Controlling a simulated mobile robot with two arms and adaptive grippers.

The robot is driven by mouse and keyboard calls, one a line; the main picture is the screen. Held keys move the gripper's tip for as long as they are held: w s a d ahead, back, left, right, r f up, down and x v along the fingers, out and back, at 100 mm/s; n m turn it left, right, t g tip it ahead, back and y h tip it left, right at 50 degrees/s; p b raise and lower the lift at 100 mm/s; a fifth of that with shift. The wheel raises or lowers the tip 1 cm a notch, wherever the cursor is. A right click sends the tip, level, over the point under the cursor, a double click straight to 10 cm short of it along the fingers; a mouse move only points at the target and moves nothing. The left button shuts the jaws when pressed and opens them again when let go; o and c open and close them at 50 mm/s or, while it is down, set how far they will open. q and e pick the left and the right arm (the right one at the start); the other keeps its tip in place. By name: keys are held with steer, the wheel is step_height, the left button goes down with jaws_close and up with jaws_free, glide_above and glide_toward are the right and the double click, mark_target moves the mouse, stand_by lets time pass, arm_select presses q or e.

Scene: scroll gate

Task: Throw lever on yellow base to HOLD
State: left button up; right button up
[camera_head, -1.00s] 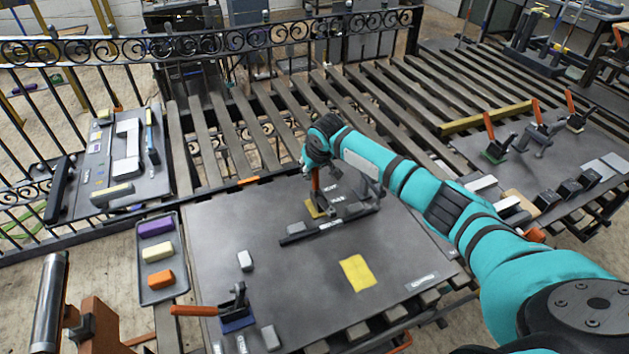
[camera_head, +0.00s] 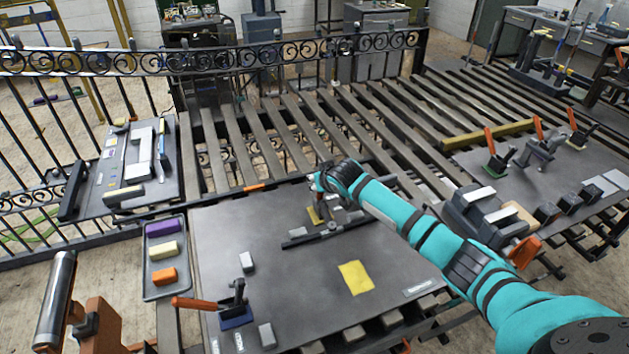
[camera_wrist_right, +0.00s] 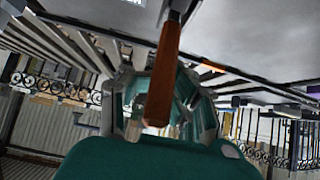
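The yellow base (camera_head: 316,216) sits near the far edge of the middle table, beside a dark rail. Its lever is largely hidden by my right gripper (camera_head: 319,181), which is over the base. In the right wrist view the lever's orange-brown handle (camera_wrist_right: 163,75) runs lengthwise between the fingers of my right gripper (camera_wrist_right: 160,98). Whether the fingers press on the handle cannot be told. The lettering near the base is too small or covered to read. My left gripper is not in view.
A lever with an orange handle on a blue base (camera_head: 236,317) stands at the table's front left. A yellow patch (camera_head: 355,278) lies flat to the right. A tray (camera_head: 150,289) with coloured blocks is at left. More levers stand on the right table (camera_head: 470,161).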

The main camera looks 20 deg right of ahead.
steer(key=o, duration=0.6)
steer(key=shift+s+d+f, duration=0.3)
steer(key=shift+s+d, duration=0.2)
steer(key=shift+s, duration=0.1)
steer(key=shift+w+a+r, duration=0.1)
steer(key=shift+w, duration=0.05)
steer(key=shift+a, duration=0.15)
steer(key=shift+r, duration=0.15)
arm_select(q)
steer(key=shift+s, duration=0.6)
arm_select(e)
steer(key=v, duration=1.1)
steer(key=shift+s+r, duration=0.25)
steer(key=shift+s, duration=0.1)
